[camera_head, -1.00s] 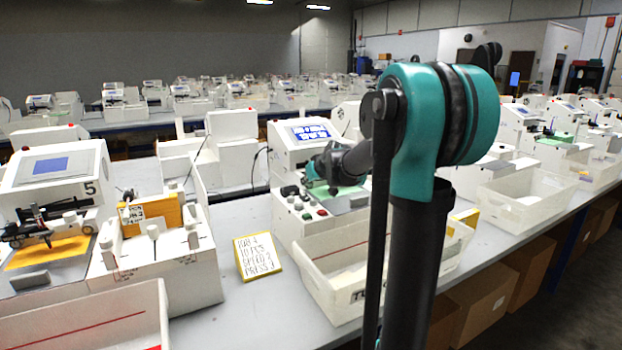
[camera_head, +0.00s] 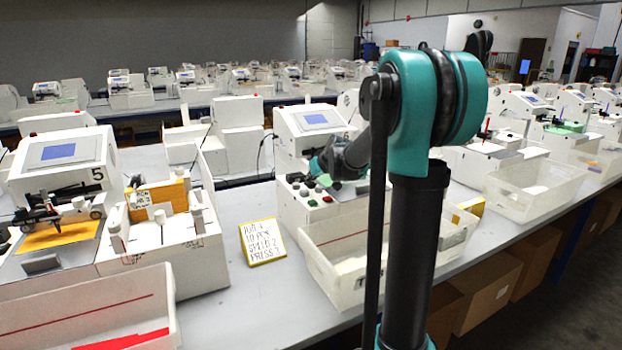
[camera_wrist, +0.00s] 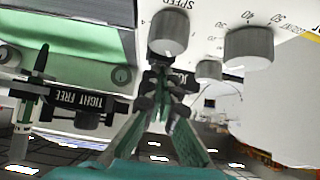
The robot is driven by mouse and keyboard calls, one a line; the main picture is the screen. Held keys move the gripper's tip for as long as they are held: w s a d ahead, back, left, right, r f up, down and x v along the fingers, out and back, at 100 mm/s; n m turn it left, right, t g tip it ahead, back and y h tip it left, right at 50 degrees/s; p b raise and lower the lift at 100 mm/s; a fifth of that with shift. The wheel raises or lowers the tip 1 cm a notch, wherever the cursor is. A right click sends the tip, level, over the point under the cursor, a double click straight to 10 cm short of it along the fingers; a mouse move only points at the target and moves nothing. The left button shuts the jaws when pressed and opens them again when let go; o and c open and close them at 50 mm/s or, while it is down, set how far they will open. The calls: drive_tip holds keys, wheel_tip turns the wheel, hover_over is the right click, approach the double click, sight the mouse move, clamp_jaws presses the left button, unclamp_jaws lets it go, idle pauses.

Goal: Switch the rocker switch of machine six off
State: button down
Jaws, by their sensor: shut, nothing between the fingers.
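Machine six (camera_head: 300,146) is a white machine with a small screen that shows a plain pale blue field (camera_head: 315,119). Its front panel carries dark knobs, a green button (camera_head: 308,201) and a red button (camera_head: 327,199). My gripper (camera_head: 318,168) is shut and empty, over the machine's panel. In the wrist view, my gripper (camera_wrist: 158,82) points at the panel beside the grey SPEED knob (camera_wrist: 169,34), at a label partly hidden by the fingers. I cannot make out the rocker switch in either view; contact with the panel cannot be told.
More grey knobs (camera_wrist: 248,48) and a TIGHT/FREE lever (camera_wrist: 92,101) lie close to my fingers. A white bin (camera_head: 335,246) stands in front of machine six. Machine five (camera_head: 62,160) is further left.

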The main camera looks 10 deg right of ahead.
drive_tip(key=shift+w+a+r, duration=0.2)
drive_tip(key=shift+w+a, duration=0.05)
drive_tip(key=shift+w, duration=0.45)
drive_tip(key=shift+w+r, duration=0.1)
drive_tip(key=shift+r, duration=0.2)
wheel_tip(320, 180, up, 4)
drive_tip(key=shift+r, duration=0.1)
drive_tip(key=w+r+v, duration=0.1)
drive_tip(key=v, duration=0.8)
drive_tip(key=shift+w+a+r, duration=0.2)
drive_tip(key=shift+r, duration=0.05)
